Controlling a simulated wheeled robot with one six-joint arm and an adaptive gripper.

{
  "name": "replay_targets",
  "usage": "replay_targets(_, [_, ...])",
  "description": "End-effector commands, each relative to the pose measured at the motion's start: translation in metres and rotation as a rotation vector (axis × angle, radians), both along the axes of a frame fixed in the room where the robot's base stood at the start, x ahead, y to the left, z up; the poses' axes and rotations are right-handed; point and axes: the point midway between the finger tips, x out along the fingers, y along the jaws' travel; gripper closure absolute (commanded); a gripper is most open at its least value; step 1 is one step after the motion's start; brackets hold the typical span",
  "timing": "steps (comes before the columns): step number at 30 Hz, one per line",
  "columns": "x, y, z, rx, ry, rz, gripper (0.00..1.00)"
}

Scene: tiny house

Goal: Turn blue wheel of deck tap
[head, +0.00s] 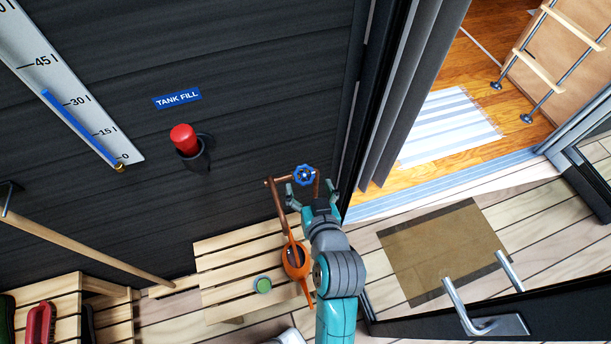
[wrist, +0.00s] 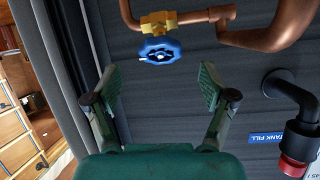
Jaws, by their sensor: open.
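The blue wheel (head: 304,175) is a small round handwheel on a copper pipe (head: 276,200) against the dark wall. In the wrist view the blue wheel (wrist: 159,50) sits below a brass valve body (wrist: 158,22), ahead of my fingers and roughly midway between them. My gripper (head: 313,192) is open and empty, its two fingers spread wide. The wrist view shows my gripper (wrist: 156,85) with a gap between its fingertips and the wheel; I see no contact. In the head view, my arm hides part of the pipe below the wheel.
An orange watering can (head: 296,262) and a green-topped item (head: 262,285) stand on the slatted bench (head: 225,262) beside my arm. A red-capped tank fill pipe (head: 185,140) juts from the wall to the left. An open doorway with a grey curtain (head: 408,90) lies to the right.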

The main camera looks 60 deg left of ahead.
Motion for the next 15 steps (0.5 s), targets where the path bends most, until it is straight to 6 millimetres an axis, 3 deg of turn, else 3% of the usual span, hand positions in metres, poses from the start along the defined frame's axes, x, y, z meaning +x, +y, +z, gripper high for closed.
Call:
replay_targets(6, [-0.013,-0.035,0.014,0.000,0.000,-0.001,0.17])
replay_targets(15, [-0.021,-0.054,0.023,0.000,0.001,0.000,0.17])
